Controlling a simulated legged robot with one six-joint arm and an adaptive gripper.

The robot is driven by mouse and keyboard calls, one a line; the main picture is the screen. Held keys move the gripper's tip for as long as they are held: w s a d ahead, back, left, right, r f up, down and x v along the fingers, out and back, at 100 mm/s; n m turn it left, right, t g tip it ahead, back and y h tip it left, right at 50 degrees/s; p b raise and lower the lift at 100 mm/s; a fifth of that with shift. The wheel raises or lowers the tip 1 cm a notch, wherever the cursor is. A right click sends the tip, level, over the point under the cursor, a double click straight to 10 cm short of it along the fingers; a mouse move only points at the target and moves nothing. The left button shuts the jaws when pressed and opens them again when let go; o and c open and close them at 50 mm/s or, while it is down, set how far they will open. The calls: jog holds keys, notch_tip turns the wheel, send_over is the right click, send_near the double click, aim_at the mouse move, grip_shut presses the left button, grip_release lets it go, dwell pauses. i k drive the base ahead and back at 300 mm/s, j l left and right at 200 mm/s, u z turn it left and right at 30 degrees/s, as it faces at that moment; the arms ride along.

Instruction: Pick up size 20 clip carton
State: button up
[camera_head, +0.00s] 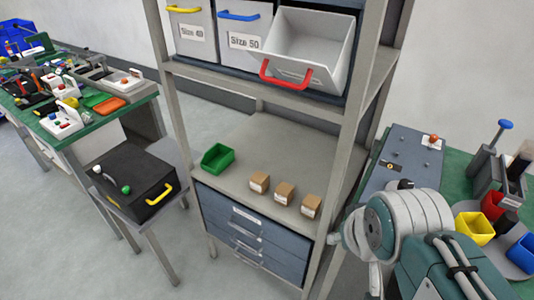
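Three small brown cartons with white labels stand in a row on the middle shelf of the rack: a left carton (259,182), a middle carton (284,193) and a right carton (311,206). Their labels are too small to read, so I cannot tell which is size 20. My arm shows at the lower right, just right of the rack's front post and beside the right carton. My gripper's fingers cannot be made out. Nothing held shows.
A green bin (217,158) stands left of the cartons. Above are a "Size 40" drawer (194,40), a "Size 50" drawer (240,40) and an open, tilted, red-handled drawer (310,45). Blue-grey drawers (250,232) lie below. A black box (135,180) stands left; a cluttered bench (485,185) right.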

aim_at(259, 182)
jog(key=j+z, duration=0.1)
jog(key=j, duration=0.45)
jog(key=j+z, duration=0.15)
jog(key=j, duration=0.35)
jog(key=k+j+z, duration=0.1)
jog(key=j, duration=0.4)
jog(key=i+j+z, duration=0.2)
jog(key=j, duration=0.2)
jog(key=i+j+z, duration=0.15)
jog(key=i+j, duration=0.15)
jog(key=i+j+z, duration=0.1)
jog(key=i+j, duration=0.2)
jog(key=i, duration=0.1)
